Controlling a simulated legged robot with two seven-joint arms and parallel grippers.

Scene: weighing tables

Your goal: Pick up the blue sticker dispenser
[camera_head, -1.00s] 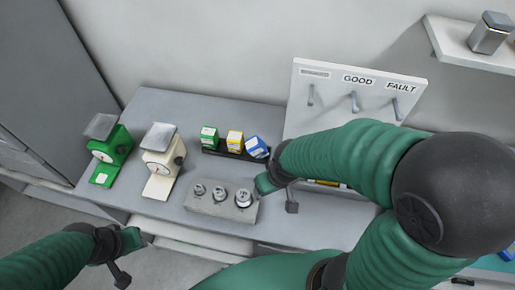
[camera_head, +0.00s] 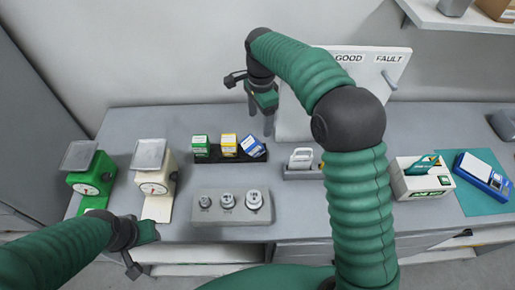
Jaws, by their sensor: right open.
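The blue sticker dispenser (camera_head: 253,147) is a small blue and white box. It leans at the right end of a black tray (camera_head: 217,158), beside a yellow dispenser (camera_head: 229,144) and a green dispenser (camera_head: 200,143). My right gripper (camera_head: 260,122) is open and empty, fingers pointing down. In the picture it is just above the blue dispenser and apart from it; its exact height is unclear. My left gripper (camera_head: 140,250) is low at the left, near the table's front edge; its fingers are not clear.
A grey block with three weights (camera_head: 230,207) stands in front of the tray. Green (camera_head: 91,178) and cream (camera_head: 153,180) scales stand left. A GOOD/FAULT board (camera_head: 295,120) is behind my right arm. A white box (camera_head: 410,180) and a teal mat (camera_head: 480,203) are right.

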